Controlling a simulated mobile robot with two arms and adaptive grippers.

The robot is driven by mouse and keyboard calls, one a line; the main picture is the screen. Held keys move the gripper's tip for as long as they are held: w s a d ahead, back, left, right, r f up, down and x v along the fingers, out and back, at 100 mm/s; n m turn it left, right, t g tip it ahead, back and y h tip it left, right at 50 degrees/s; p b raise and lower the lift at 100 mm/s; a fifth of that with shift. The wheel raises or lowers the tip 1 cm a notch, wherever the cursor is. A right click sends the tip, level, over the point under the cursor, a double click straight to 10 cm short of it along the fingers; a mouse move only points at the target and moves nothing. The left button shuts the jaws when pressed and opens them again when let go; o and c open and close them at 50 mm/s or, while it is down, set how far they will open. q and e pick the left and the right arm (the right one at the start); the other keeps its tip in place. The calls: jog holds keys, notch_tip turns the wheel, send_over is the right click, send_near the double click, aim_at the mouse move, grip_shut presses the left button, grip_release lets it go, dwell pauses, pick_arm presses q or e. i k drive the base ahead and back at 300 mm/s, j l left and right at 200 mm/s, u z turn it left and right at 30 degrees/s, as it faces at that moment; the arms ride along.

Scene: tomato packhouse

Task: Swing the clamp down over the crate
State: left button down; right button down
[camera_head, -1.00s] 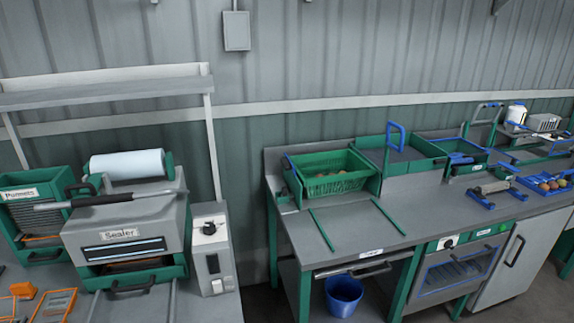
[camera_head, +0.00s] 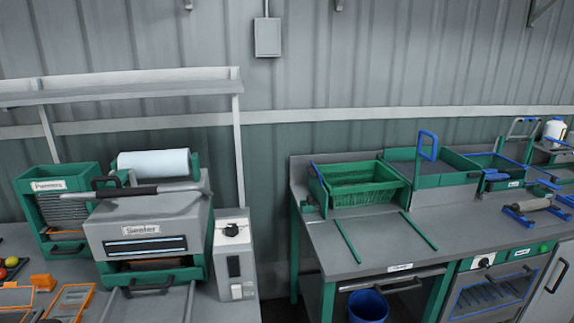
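A green slatted crate (camera_head: 370,199) sits in a green frame at the left end of the right-hand bench, by the wall. I cannot make out any contents in it. A thin blue bar (camera_head: 317,172) rises on a green bracket at the crate's left side. It may be the clamp, and it does not lie across the crate's top. A blue upright handle (camera_head: 428,146) stands further right, on the neighbouring green-sided tray (camera_head: 455,178). Neither of my grippers is in view.
Two green rails (camera_head: 347,241) lie on the bench in front of the crate, with bare grey top (camera_head: 385,243) between them. A sealer (camera_head: 145,231) and a grey control box (camera_head: 233,255) stand on the left bench. A gap separates the benches. A blue bucket (camera_head: 368,305) is below.

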aim_at(313, 172)
jog(key=i+l+u, duration=0.15)
jog(key=u, duration=0.3)
jog(key=i+l+u, duration=0.1)
jog(key=u, duration=0.3)
jog(key=i+l+u, duration=0.1)
jog(key=l+u, duration=0.2)
jog(key=u, duration=0.15)
jog(key=i+l+u, duration=0.1)
jog(key=l, duration=0.4)
jog(key=i+l+u, duration=0.1)
jog(key=l, duration=0.45)
jog(key=l+u, duration=0.1)
jog(key=l, duration=0.45)
